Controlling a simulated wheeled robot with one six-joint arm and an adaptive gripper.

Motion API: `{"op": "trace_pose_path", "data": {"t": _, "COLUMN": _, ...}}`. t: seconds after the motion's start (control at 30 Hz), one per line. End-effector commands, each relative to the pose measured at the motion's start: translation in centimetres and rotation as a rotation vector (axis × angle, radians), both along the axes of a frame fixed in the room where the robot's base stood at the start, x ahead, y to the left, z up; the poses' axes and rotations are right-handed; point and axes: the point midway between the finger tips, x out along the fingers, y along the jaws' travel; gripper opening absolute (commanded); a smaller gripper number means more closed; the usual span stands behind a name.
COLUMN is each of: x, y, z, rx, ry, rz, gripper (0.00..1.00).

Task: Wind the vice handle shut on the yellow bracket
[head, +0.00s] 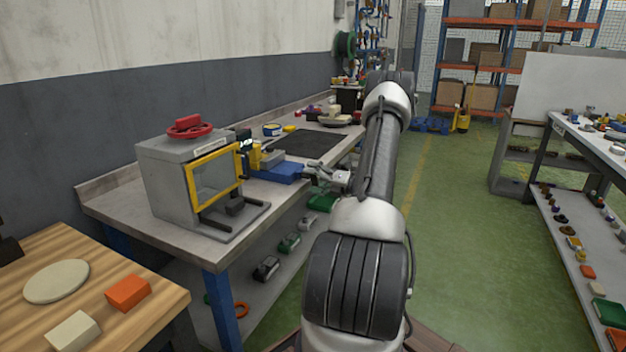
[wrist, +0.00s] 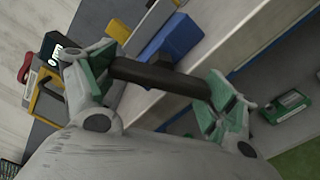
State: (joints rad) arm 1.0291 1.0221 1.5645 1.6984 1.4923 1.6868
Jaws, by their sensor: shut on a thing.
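The blue vice (head: 280,173) stands at the front edge of the grey workbench, and its blue body also shows in the wrist view (wrist: 180,38). A yellow piece (head: 255,156), which looks like the bracket, is at the vice's left end; its exact seat between the jaws is too small to tell. My gripper (head: 338,179) is at the vice's right side. In the wrist view my gripper (wrist: 160,88) is shut on the dark bar of the vice handle (wrist: 158,76), which spans between its green finger pads. The handle cannot be made out in the head view.
A grey machine box (head: 175,175) with a yellow-framed window and red handwheel stands left of the vice. A dark mat (head: 308,146) lies behind it. A shelf with several small parts runs below the bench. The green floor (head: 455,230) at right is clear.

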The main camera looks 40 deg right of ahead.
Motion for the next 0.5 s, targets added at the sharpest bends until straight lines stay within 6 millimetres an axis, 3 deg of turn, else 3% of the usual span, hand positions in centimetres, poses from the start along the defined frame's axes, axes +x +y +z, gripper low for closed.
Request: {"op": "trace_pose_path", "data": {"t": 0.5, "x": -0.16, "y": 0.1, "z": -0.02, "rx": 0.311, "ry": 0.132, "rz": 0.001, "gripper": 0.62}}
